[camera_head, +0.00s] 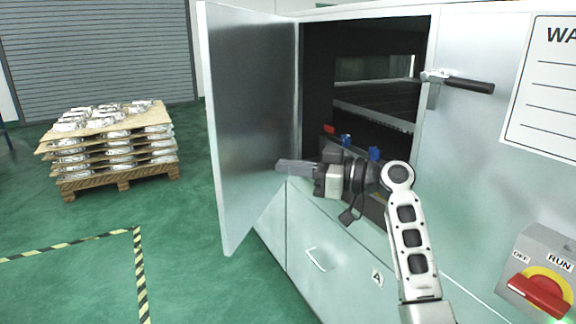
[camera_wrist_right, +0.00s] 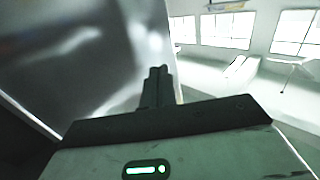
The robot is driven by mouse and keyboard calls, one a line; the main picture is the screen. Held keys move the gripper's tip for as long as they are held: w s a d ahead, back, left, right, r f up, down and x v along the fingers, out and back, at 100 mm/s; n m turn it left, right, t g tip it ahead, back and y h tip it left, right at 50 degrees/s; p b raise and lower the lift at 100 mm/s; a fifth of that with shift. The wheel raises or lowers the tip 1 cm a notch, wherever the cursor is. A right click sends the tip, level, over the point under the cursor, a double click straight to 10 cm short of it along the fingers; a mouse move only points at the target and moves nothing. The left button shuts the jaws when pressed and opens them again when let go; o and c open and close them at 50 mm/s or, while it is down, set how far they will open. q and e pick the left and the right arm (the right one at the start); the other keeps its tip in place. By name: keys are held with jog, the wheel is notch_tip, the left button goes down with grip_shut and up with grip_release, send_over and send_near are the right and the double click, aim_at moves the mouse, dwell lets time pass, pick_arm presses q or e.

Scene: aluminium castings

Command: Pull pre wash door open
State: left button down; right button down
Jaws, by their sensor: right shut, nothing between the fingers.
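The pre wash door (camera_head: 252,110) is a grey metal panel, hinged at its right edge and swung wide open to the left of the cabinet opening. Its inner face also fills the left of the right wrist view (camera_wrist_right: 85,60). My right gripper (camera_head: 282,166) is shut and empty, its fingers pointing left at the inner side of the door near the hinge edge. In the right wrist view its closed fingers (camera_wrist_right: 158,72) show against the door; I cannot tell whether they touch it. My left gripper is not in view.
The cabinet's dark interior (camera_head: 370,80) is exposed behind my right arm. A black-gripped lever handle (camera_head: 460,82) projects on the right. A red and yellow switch (camera_head: 540,290) sits lower right. A pallet of castings (camera_head: 118,172) stands left, with free green floor between.

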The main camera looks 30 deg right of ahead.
aim_at(226, 158)
jog(key=p+x, duration=0.2)
jog(key=x, duration=0.8)
jog(key=shift+w+a+p, duration=0.15)
jog(key=shift+w+p, duration=0.05)
jog(key=shift+p, duration=0.15)
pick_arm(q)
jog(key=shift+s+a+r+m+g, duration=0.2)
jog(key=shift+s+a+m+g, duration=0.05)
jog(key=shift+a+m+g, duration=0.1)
pick_arm(e)
jog(key=shift+w+a, duration=0.15)
